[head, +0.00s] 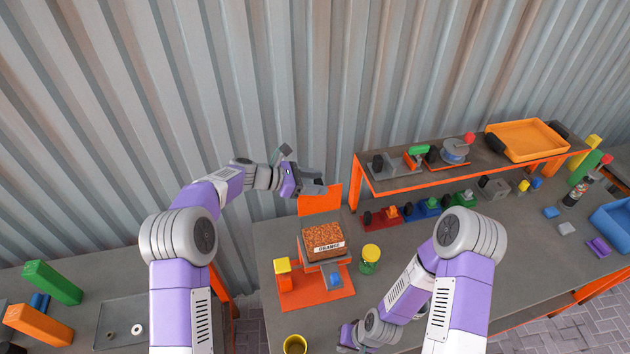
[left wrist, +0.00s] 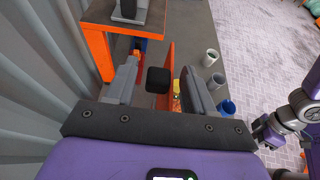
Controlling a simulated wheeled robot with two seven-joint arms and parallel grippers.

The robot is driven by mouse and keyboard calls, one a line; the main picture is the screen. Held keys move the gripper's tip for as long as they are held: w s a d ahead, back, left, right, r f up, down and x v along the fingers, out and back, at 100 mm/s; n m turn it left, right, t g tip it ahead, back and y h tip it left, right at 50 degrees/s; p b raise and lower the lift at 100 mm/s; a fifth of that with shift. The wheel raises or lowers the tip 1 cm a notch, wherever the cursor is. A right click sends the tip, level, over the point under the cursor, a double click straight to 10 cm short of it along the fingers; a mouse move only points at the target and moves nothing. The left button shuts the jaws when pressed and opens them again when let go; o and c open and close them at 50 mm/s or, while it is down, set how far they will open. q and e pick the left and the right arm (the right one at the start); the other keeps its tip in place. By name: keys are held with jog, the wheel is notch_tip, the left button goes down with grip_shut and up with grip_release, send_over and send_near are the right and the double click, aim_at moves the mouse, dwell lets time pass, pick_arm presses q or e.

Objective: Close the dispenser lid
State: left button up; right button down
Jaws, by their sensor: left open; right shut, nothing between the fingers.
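The dispenser (head: 323,256) is an open bin full of orange granules with a white label, on an orange base. Its orange lid (head: 319,201) stands upright at the back edge, open. My left gripper (head: 322,188) is open beside the lid's top edge. In the left wrist view the lid (left wrist: 171,62) shows edge-on between the spread fingers of my left gripper (left wrist: 160,88). A black block (left wrist: 158,80) also shows between them, next to the lid. My right gripper (head: 347,338) is low at the front of the table, shut and empty, far from the lid.
A raised orange-edged shelf (head: 470,165) stands right of the lid, with an orange tray (head: 527,140) on it. A yellow cup (head: 295,345) stands in front. A corrugated wall (head: 300,80) rises behind.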

pick_arm(q)
jog(key=shift+w, duration=0.1)
jog(key=shift+c, duration=0.7)
grip_shut()
pick_arm(e)
jog(key=shift+w, duration=0.1)
jog(key=shift+f, duration=0.25)
